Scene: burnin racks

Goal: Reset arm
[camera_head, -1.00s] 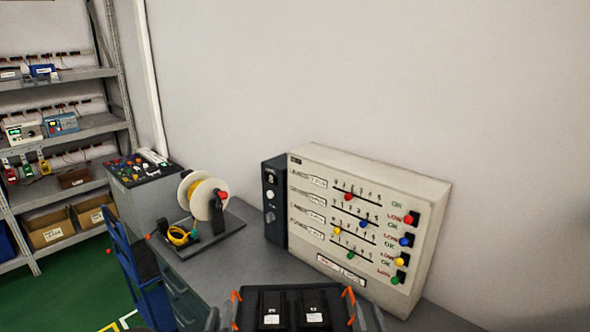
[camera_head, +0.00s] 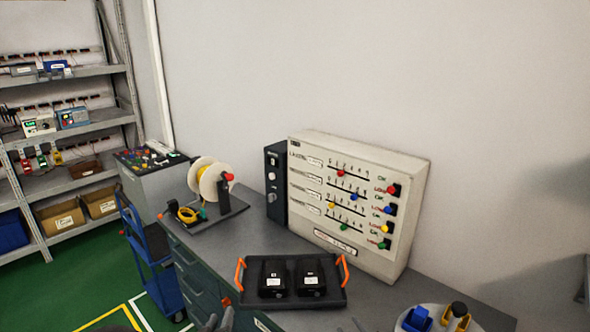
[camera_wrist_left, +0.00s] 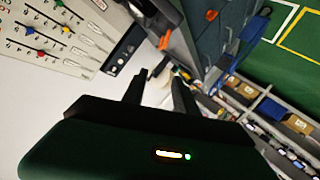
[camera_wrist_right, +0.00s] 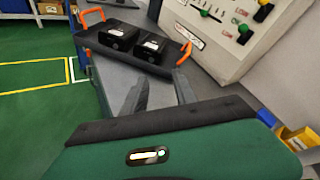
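My left gripper (camera_wrist_left: 159,75) is open and empty in the left wrist view, with a gap between its dark fingers. A black tray (camera_head: 335,298) with orange handles rests on the worktop, holding two black boxes, the left one (camera_head: 274,278) and the right one (camera_head: 311,277). Both grippers are apart from the tray.
A panel with coloured knobs (camera_head: 360,190) stands behind the tray. A cable spool (camera_head: 208,180) is at the left of the worktop (camera_head: 255,235). A round holder with blue and yellow items (camera_head: 435,318) is at the front right. A blue cart (camera_head: 150,265) and shelves (camera_head: 70,130) stand left.

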